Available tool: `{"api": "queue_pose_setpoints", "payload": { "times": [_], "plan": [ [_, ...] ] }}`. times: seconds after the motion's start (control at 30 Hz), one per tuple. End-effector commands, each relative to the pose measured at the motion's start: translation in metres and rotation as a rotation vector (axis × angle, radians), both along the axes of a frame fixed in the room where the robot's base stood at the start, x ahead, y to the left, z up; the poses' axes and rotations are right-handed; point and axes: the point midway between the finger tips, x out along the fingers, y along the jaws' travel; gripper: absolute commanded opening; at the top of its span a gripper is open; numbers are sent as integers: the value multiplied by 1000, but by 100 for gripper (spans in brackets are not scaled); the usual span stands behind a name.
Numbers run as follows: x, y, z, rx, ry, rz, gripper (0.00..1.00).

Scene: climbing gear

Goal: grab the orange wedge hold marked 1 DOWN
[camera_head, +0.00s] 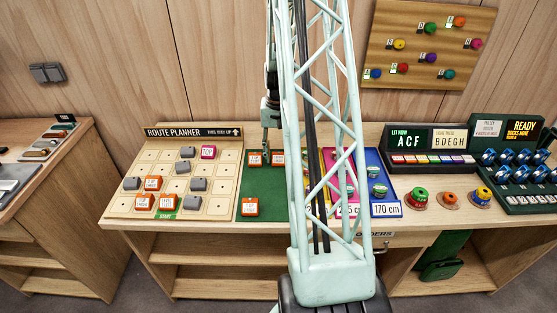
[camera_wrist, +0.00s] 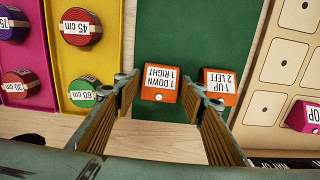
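An orange wedge hold with a white label reading "1 DOWN 1 RIGHT" (camera_wrist: 160,84) lies on the green mat in the wrist view, upside down there. It sits between and beyond the tips of my gripper (camera_wrist: 166,98), which is open and empty. A second orange hold reading "1 UP 2 LEFT" (camera_wrist: 220,85) lies beside it, partly behind the right finger. In the head view two orange holds, left (camera_head: 255,158) and right (camera_head: 279,158), lie at the mat's back, with my gripper (camera_head: 265,150) close above. A third orange hold (camera_head: 250,207) lies at the mat's front; its label is too small to read.
The route planner board (camera_head: 222,182) at left carries orange, grey and pink holds. Yellow, pink and blue trays (camera_head: 386,209) with round tape rolls stand right of the green mat (camera_head: 266,188). My lattice arm hides part of them. The mat's middle is clear.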

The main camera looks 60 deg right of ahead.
Motion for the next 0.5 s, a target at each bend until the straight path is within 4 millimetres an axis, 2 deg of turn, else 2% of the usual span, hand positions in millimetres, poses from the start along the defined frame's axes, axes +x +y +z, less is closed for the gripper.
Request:
{"api": "queue_pose_setpoints", "payload": {
  "times": [0.4, 0.5],
  "plan": [
    [0, 0, 0, 0, 0, 0, 38],
    [0, 0, 0, 0, 0, 0, 29]
  ]
}}
